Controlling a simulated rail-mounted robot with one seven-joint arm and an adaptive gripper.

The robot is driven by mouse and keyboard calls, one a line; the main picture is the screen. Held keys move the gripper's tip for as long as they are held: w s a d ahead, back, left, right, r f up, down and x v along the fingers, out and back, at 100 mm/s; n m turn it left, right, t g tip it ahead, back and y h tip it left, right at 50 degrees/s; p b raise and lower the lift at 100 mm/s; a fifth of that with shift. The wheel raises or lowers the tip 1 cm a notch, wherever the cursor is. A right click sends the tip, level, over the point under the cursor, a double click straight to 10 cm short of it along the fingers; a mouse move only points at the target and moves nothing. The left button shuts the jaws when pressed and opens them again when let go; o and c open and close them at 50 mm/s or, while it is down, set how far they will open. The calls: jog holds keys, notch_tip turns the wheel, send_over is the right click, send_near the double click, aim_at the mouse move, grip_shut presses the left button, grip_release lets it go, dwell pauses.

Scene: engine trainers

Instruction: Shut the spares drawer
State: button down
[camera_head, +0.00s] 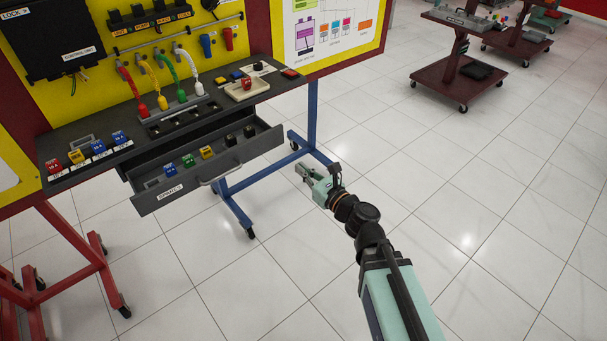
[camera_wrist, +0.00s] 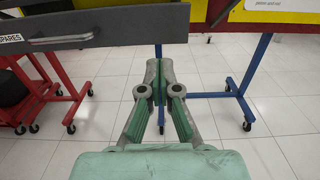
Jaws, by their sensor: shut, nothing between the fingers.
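The spares drawer (camera_head: 215,169) is pulled out from under the dark worktop in the head view. It has a grey front with a "SPARES" label and a bar handle (camera_head: 221,178), and holds blue, green, yellow and black blocks. In the wrist view the drawer front (camera_wrist: 120,24) crosses the upper left, with its handle (camera_wrist: 62,40) at the left. My gripper (camera_head: 303,172) is to the right of the drawer, apart from it and touching nothing. In the wrist view its fingers (camera_wrist: 159,85) are together and empty.
The worktop (camera_head: 110,133) carries coloured blocks, cables and a beige tray (camera_head: 246,90). Blue legs (camera_head: 237,208) and red legs (camera_head: 85,252) with casters stand below. A dark red trolley (camera_head: 455,80) stands at the upper right. The tiled floor around my arm is clear.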

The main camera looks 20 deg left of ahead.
aim_at(247, 120)
jog(key=shift+w+a+f+b, duration=0.3)
jog(key=shift+a+b, duration=0.35)
jog(key=shift+b, duration=1.95)
jog(key=shift+w+a+b, duration=0.1)
jog(key=shift+b, duration=0.45)
jog(key=x, duration=1)
jog(key=shift+w+a+r+p, duration=0.1)
jog(key=shift+a+r+p, duration=0.05)
jog(key=shift+r+p, duration=0.2)
jog(key=shift+w+a, duration=0.25)
jog(key=shift+a, duration=0.25)
jog(key=x, duration=1.4)
jog(key=shift+w+a+f, duration=0.1)
jog(key=shift+w+a, duration=0.1)
jog(key=shift+a, duration=0.15)
jog(key=shift+w+a+r, duration=0.1)
jog(key=shift+w+r, duration=0.05)
jog(key=shift+r, duration=0.05)
